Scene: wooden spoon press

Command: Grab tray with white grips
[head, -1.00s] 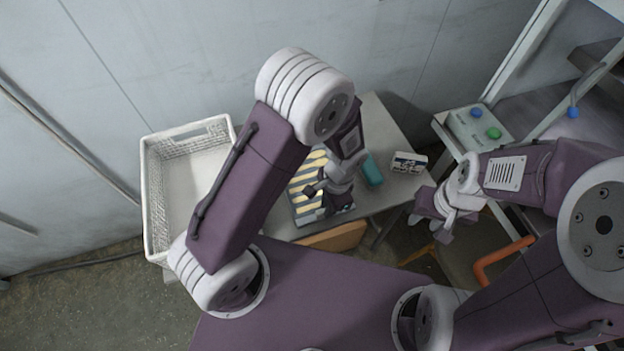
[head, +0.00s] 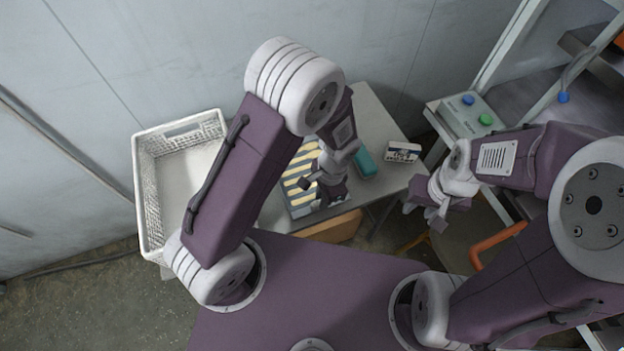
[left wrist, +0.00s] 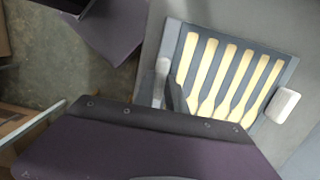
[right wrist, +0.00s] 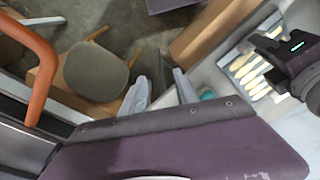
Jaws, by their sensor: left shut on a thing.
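The grey tray (head: 288,199) lies on the table and holds several pale wooden spoons (head: 299,162) side by side. It also shows in the left wrist view (left wrist: 290,68), where one white grip (left wrist: 284,105) stands free at its right end. My left gripper (head: 322,190) is at the tray's near right side in the head view. It is shut on the tray's other white grip (left wrist: 162,72), at the left end in the left wrist view and partly hidden by the finger. My right gripper (head: 424,205) is open and empty, right of the table.
A white plastic crate (head: 149,200) stands left of the tray. A teal block (head: 365,162) and a small white labelled box (head: 402,152) lie right of it. A panel with blue and green buttons (head: 466,116) stands further right. A stool (right wrist: 96,72) is below.

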